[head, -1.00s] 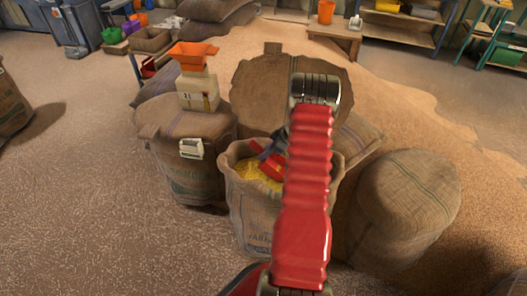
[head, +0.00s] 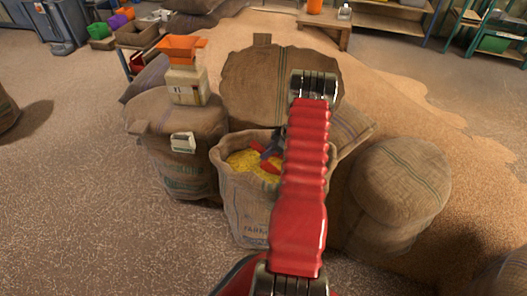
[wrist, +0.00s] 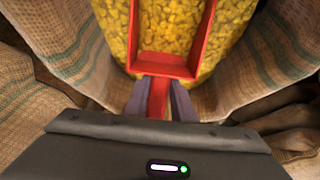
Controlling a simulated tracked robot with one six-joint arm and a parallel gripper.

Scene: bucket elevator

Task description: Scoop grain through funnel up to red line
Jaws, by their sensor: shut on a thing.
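My gripper (wrist: 158,102) is shut on the handle of a red scoop (wrist: 165,66). The scoop is over the open sack (head: 240,205) of yellow grain (head: 243,162). In the wrist view, grain shows between the scoop's red walls and around it; the scoop's front edge is out of view. In the head view, my red arm hides part of the scoop and sack. An orange funnel (head: 178,49) sits on a pale container (head: 188,86), which stands on a closed sack left of the grain sack. I cannot make out the red line.
The closed sack (head: 180,165) has a small pale box (head: 183,142) at its front edge. A full sack (head: 400,190) is at right, with a large grain pile (head: 400,105) behind. A low wooden bench (head: 325,28) is at the back.

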